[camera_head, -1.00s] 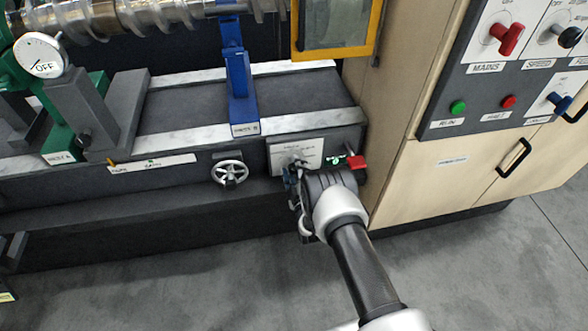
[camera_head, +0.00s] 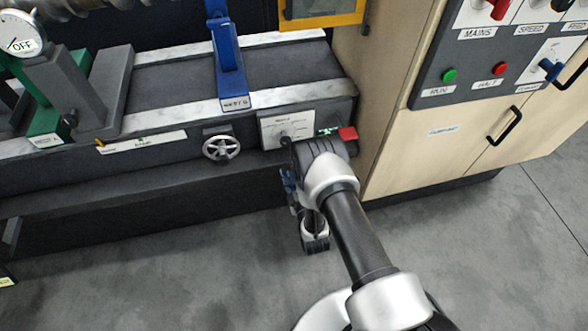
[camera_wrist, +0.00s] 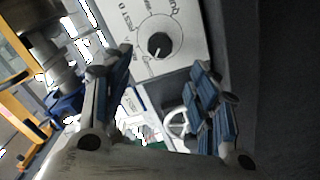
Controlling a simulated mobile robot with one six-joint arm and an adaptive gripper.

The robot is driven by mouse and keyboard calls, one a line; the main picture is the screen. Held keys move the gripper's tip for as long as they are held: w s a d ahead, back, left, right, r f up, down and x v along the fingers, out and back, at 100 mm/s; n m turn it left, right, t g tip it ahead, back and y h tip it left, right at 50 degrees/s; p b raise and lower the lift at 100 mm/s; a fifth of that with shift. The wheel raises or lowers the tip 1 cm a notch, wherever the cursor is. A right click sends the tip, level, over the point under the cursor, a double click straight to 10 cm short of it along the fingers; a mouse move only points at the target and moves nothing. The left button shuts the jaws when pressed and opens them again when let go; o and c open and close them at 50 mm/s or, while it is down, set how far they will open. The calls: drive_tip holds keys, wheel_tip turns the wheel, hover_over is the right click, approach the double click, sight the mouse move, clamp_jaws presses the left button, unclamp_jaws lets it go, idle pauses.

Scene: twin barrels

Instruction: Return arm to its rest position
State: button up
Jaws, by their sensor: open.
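My arm reaches in from the lower right of the head view and is bent in front of the machine bed. My gripper (camera_head: 289,181) shows only in part there, as blue finger parts beside my dark wrist joint, below the bed's front edge. In the wrist view my gripper (camera_wrist: 163,88) has its two blue-padded fingers well apart. No object shows between the fingers except the machine behind them. A white panel with a black knob (camera_wrist: 158,46) lies beyond the fingertips, apart from them as far as I can tell.
A wooden cabinet (camera_head: 440,130) with switches stands at right. The grey floor (camera_head: 150,270) in front is clear.

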idle(0.4)
drive_tip(key=w+d+r+m+g+h, duration=0.1)
drive_tip(key=w+r+m, duration=0.15)
drive_tip(key=r, duration=0.45)
drive_tip(key=w+d+r+m+g+h, duration=0.1)
drive_tip(key=w+r+g, duration=0.1)
drive_tip(key=w+r, duration=0.3)
drive_tip(key=w+d+r+m+g, duration=0.1)
drive_tip(key=w+d+r, duration=0.1)
drive_tip(key=r, duration=0.6)
drive_tip(key=s+d+r+m+g+h, duration=0.1)
drive_tip(key=s+d+r+m+g, duration=0.2)
drive_tip(key=r, duration=0.6)
drive_tip(key=s+d+r+m+g+h, duration=0.1)
drive_tip(key=s+d+r+m, duration=0.3)
drive_tip(key=s, duration=0.6)
drive_tip(key=s+d+r+g, duration=0.1)
drive_tip(key=s+d+r, duration=0.2)
drive_tip(key=s+r, duration=0.45)
drive_tip(key=s+d+f+m+g+h, duration=0.1)
drive_tip(key=s+d+m+g, duration=0.1)
drive_tip(key=s, duration=1.9)
drive_tip(key=shift+s+d+m+g, duration=0.25)
drive_tip(key=shift+m+g, duration=0.3)
drive_tip(key=shift+g, duration=0.35)
